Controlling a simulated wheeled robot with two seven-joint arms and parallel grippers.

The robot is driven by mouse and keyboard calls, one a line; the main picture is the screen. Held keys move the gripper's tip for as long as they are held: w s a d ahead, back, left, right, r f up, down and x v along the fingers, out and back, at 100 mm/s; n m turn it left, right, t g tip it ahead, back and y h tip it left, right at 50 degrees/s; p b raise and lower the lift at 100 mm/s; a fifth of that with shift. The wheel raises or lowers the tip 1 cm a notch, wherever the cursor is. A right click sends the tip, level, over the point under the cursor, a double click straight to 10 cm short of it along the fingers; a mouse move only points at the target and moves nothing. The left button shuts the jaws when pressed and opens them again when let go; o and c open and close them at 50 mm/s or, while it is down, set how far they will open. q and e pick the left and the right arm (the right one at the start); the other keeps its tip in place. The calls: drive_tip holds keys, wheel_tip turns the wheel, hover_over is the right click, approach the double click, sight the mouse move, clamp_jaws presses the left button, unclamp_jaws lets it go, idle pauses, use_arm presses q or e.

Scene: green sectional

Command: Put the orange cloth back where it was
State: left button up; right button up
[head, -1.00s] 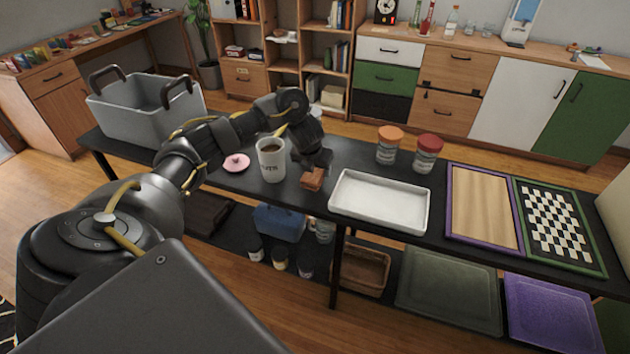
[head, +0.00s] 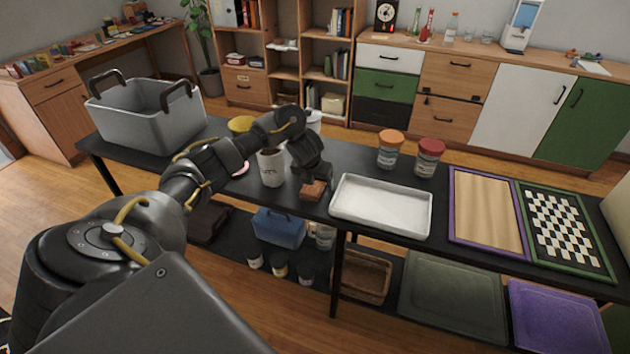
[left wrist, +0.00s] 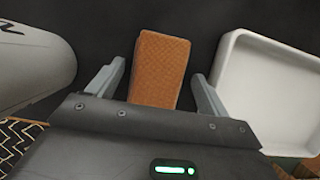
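The orange cloth (head: 313,190) is a small folded block on the black table, between the mug and the white tray. In the left wrist view it (left wrist: 159,70) lies between the two fingers, with a gap on each side. My left gripper (head: 314,178) points down just over the cloth, fingers open, and hides part of it in the head view. In the left wrist view my left gripper (left wrist: 158,88) holds nothing. My right gripper is in neither view.
A white mug (head: 271,168) stands close left of the cloth. A white tray (head: 381,233) lies close right, with two lidded jars (head: 390,155) behind it. A grey bin (head: 150,128) stands at the table's left end; a wooden board (head: 487,212) and checkered board (head: 559,225) lie right.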

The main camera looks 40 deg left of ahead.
sight(310, 191)
use_arm(q)
drive_tip(key=shift+r, duration=0.3)
drive_tip(key=p+v, duration=0.7)
drive_tip(key=v, duration=0.4)
drive_tip(key=shift+r, duration=0.35)
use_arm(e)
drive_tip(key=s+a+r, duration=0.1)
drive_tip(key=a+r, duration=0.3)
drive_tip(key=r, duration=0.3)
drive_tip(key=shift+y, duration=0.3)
use_arm(q)
drive_tip(key=shift+s+d, duration=0.1)
drive_tip(key=shift+s, duration=0.05)
